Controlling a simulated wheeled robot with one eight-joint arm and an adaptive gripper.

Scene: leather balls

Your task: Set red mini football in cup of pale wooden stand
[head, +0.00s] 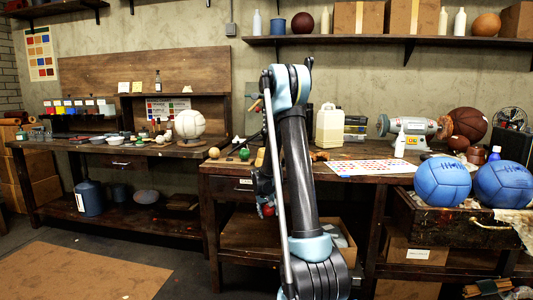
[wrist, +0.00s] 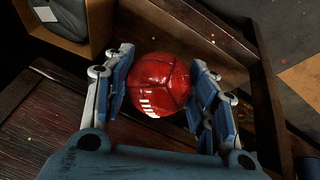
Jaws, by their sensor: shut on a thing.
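The red mini football (wrist: 160,84) is glossy red with stitched seams and a small patch of white stripes. My gripper (wrist: 163,76) is shut on it, with one blue-grey finger on each side. In the head view a small part of the red football (head: 267,210) shows beside my arm, below the level of the workbench top. My gripper (head: 262,185) is mostly hidden there by my arm. I cannot make out the pale wooden stand with certainty; a small tan shape (head: 260,157) on the bench beside my arm is partly hidden and too small to tell.
The workbench (head: 225,171) carries a green ball (head: 245,154), a tan ball (head: 214,153), a white jug (head: 329,126) and a colour-dotted sheet (head: 378,168). Two blue balls (head: 443,182) sit at the right. A box (wrist: 68,17) stands at the wrist view's upper left.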

